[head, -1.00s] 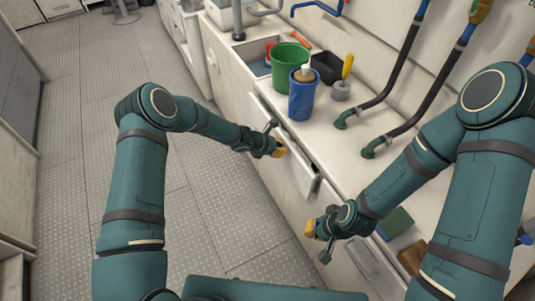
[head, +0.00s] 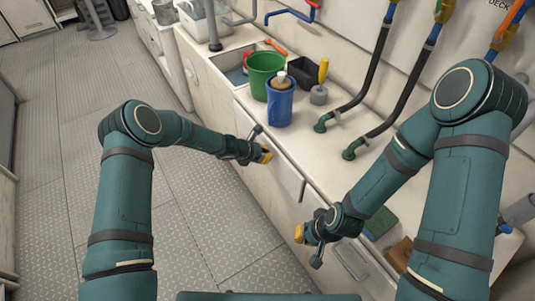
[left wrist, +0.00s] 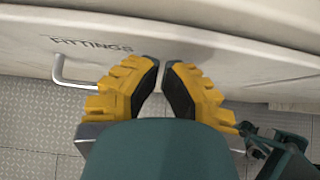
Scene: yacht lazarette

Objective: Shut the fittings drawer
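The fittings drawer (head: 268,160) is in the white cabinet under the counter. Its front looks close to flush in the head view, with no open interior showing; I cannot tell whether it is fully flush. In the left wrist view its front (left wrist: 215,62) bears the word FITTINGS, with a bar handle (left wrist: 68,76) at the left. My left gripper (head: 266,154) is at the drawer front, its fingertips (left wrist: 162,65) close together with nothing between them. Contact is hard to judge. My right gripper (head: 299,234) hangs beside the cabinet, nearer to me; its finger gap is hidden.
On the counter stand a green bucket (head: 265,72), a blue container (head: 279,104) and a black bin (head: 304,73). Dark hoses (head: 373,75) rise behind them. A green pad (head: 380,222) lies near my right arm. The plated floor (head: 130,85) at left is clear.

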